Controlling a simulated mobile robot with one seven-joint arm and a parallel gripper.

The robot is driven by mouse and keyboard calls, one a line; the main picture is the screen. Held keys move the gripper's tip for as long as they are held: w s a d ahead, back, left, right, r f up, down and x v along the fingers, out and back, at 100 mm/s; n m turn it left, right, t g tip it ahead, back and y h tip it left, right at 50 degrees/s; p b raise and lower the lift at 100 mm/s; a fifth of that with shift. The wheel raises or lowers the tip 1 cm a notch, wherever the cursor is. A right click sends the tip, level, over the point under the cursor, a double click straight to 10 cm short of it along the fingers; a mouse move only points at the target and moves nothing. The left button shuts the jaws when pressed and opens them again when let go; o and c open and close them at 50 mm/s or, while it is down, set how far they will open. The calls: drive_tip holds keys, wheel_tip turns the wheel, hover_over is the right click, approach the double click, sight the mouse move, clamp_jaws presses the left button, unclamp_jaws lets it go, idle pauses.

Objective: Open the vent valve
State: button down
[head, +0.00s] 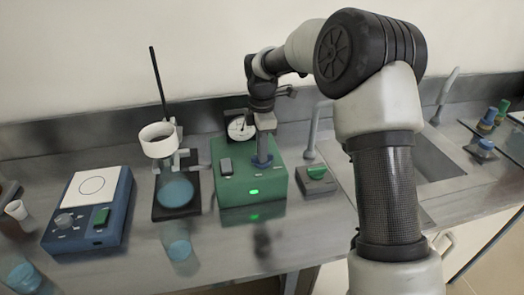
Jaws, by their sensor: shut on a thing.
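A green box (236,187) with a lit green light on its front stands at the middle of the bench. A round dial gauge (240,128) stands at its back. My gripper (264,150) points down over the right part of the box top. It is shut on a small blue-grey part (262,160) there, which appears to be the vent valve. The gripper mostly hides the valve, so I cannot tell how far it is turned. A dark rocker switch (226,166) is on the box top, left of my gripper.
A sink (425,165) lies right.

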drive_tip(key=m+p, duration=0.2)
drive_tip(key=m, duration=0.3)
drive_tip(key=shift+r, duration=0.1)
drive_tip(key=m+p, duration=0.1)
drive_tip(key=m, duration=0.4)
drive_tip(key=shift+m, duration=0.4)
drive_tip(key=m, duration=0.3)
drive_tip(key=shift+m, duration=0.3)
drive_tip(key=shift+m+p, duration=0.35)
drive_tip(key=shift+m, duration=1.35)
drive_tip(key=c, duration=1.8)
unclamp_jaws()
